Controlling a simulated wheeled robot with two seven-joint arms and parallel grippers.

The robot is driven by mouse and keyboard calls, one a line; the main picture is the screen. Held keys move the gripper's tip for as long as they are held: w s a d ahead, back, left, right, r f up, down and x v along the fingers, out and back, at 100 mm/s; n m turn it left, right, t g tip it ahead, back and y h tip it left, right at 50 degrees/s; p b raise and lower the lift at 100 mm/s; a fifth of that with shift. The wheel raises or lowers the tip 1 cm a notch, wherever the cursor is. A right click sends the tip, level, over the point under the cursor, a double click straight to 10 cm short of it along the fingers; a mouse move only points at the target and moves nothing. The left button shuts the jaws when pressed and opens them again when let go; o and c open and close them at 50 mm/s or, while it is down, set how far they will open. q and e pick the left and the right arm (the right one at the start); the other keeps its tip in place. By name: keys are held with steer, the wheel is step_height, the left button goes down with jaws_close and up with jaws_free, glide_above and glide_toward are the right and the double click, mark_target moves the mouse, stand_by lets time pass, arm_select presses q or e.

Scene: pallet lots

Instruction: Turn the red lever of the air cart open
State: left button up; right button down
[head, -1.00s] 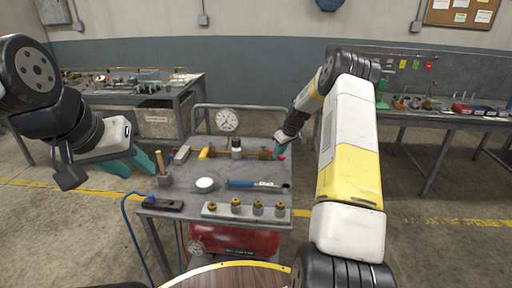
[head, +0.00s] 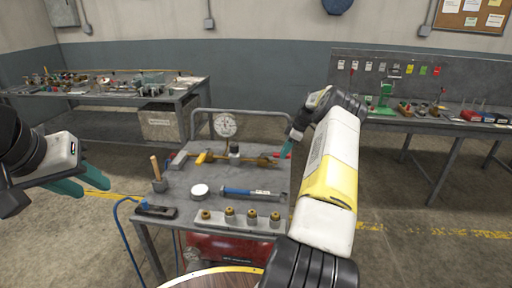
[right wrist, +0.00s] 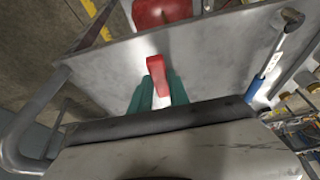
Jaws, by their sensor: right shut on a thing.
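The air cart (head: 222,176) stands in front of me with a grey top, a round gauge and a red tank below. A brass pipe fitting (head: 256,161) lies across the top. My right gripper (head: 286,150) is at the right end of this fitting. In the right wrist view, the red lever (right wrist: 156,66) is between the teal fingers of the right gripper (right wrist: 160,92), which are shut on it. In the head view the gripper mostly hides the lever, so its angle is unclear. My left gripper (head: 92,184) is open and empty, left of the cart.
On the cart top are a white round lid (head: 200,190), a blue tool (head: 248,192), a block with several brass fittings (head: 240,220) and a wooden-handled tool (head: 157,176). Workbenches stand behind, left (head: 130,92) and right (head: 410,122). Floor right of the cart is clear.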

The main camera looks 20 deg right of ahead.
steer(key=shift+w+d, duration=0.1)
steer(key=shift+d, duration=0.05)
stand_by(0.4)
steer(key=c, duration=1.2)
jaws_free()
steer(key=shift+c, duration=0.2)
steer(key=v, duration=0.7)
steer(key=shift+r, duration=0.4)
